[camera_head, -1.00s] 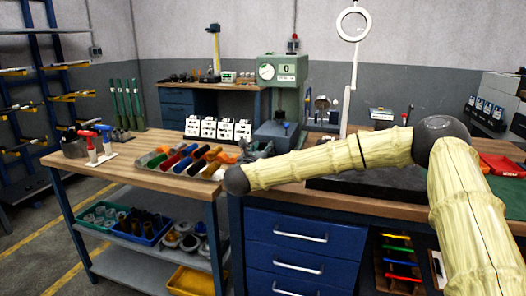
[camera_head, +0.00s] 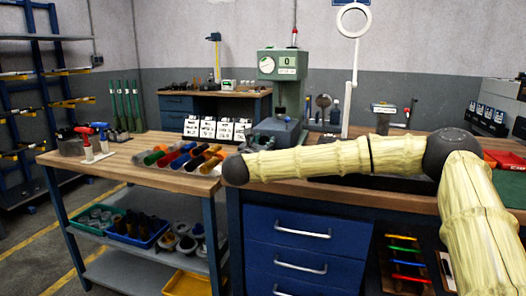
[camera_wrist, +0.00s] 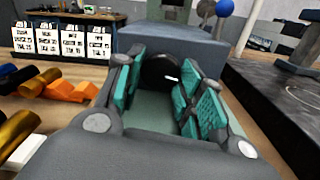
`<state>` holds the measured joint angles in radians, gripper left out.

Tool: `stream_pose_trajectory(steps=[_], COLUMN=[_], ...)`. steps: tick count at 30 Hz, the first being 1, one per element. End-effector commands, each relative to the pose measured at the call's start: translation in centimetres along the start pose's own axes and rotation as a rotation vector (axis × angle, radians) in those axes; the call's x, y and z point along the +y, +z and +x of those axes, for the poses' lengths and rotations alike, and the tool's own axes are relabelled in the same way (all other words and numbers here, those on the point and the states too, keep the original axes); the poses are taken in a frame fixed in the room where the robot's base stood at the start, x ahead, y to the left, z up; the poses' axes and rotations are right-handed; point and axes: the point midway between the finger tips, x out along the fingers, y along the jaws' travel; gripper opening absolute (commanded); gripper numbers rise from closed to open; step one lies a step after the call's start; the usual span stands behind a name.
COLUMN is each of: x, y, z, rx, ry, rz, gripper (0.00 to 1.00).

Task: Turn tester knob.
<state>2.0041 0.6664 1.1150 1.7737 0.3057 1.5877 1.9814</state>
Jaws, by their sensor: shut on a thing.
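The green tester (camera_head: 283,65) stands on the bench, with a round white dial and a small display showing 0. Its grey base (camera_head: 274,130) is just beyond my arm. In the wrist view, a dark round knob (camera_wrist: 160,70) with a white mark sits on the front of the grey base (camera_wrist: 205,50). My gripper (camera_wrist: 155,85) has its teal-padded fingers on both sides of the knob and is shut on it. The pads hide the knob's sides. In the head view, my forearm lies in front of the tester and my gripper cannot be made out.
White labelled boxes (camera_wrist: 62,40) stand left of the tester, and coloured cylinders (camera_head: 180,156) lie on the wooden bench. A blue ball (camera_wrist: 224,8) is above the base. A dark plate (camera_wrist: 270,100) lies to the right. Blue drawers (camera_head: 305,230) are below the bench.

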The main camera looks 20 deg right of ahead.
Motion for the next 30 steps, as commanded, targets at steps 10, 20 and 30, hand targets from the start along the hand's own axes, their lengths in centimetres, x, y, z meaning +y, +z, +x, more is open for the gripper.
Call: stream_pose_trajectory(steps=[10, 20, 30], x=[-0.1, 0.0, 0.0], y=[0.0, 0.0, 0.0], z=[0.0, 0.0, -1.6], rx=[0.001, 0.001, 0.0], ry=[-0.002, -0.001, 0.001], rz=[0.008, 0.007, 0.007], gripper=[0.14, 0.59, 0.59])
